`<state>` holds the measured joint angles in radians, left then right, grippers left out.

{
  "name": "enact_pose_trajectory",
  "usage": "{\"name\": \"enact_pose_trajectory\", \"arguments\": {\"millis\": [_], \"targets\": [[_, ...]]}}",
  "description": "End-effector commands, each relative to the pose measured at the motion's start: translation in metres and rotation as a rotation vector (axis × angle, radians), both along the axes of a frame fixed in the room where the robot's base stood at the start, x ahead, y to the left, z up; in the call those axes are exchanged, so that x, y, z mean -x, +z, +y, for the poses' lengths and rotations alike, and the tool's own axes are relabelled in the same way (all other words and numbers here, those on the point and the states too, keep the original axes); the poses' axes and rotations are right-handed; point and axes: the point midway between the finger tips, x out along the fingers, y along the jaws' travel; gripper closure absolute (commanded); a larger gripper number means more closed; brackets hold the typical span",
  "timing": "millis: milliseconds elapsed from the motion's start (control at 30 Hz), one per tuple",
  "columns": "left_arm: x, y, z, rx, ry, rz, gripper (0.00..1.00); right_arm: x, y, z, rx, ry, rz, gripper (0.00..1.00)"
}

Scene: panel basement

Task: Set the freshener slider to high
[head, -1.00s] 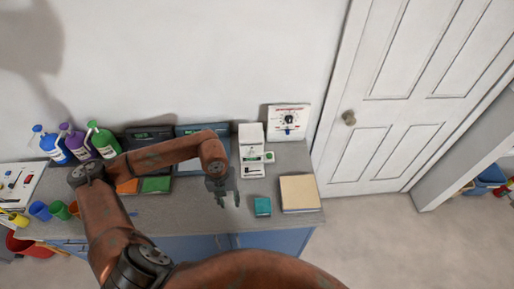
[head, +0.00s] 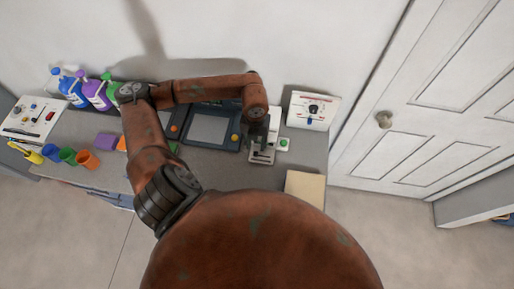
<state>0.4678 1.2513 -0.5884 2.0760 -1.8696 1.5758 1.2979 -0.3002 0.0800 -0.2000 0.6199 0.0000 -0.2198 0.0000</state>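A white box-shaped device (head: 283,130) with a green button stands at the back right of the counter. A white panel (head: 318,110) with a dark dial and a small blue part stands to its right against the wall. No label is readable, so I cannot tell which one carries the freshener slider. My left gripper (head: 262,148) reaches down in front of the white device, over its front part. Its fingers are small and blend with the device; their opening and any contact are unclear. My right gripper is out of view.
A dark tablet-like panel (head: 208,128) lies left of the white device. A beige block (head: 305,186) lies at the counter's front right. Spray bottles (head: 97,95), cups (head: 68,155) and a white control panel (head: 32,118) stand at the left. A door (head: 440,100) is at the right.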

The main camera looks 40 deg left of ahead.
Motion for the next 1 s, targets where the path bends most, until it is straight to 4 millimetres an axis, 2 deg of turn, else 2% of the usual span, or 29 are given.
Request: {"name": "enact_pose_trajectory", "arguments": {"millis": [200, 400, 733, 1000], "targets": [[0.0, -0.035, -0.002, 0.002, -0.003, 0.002, 0.7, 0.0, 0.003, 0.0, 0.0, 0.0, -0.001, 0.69], [0.0, -0.055, -0.001, 0.001, -0.002, 0.0, 0.7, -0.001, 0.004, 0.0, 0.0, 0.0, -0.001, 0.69], [0.0, -0.058, 0.0, 0.001, -0.001, 0.0, 0.7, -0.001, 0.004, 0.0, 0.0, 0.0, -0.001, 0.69], [0.0, -0.058, 0.0, 0.001, -0.001, 0.0, 0.88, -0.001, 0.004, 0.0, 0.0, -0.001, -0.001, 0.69]]}}
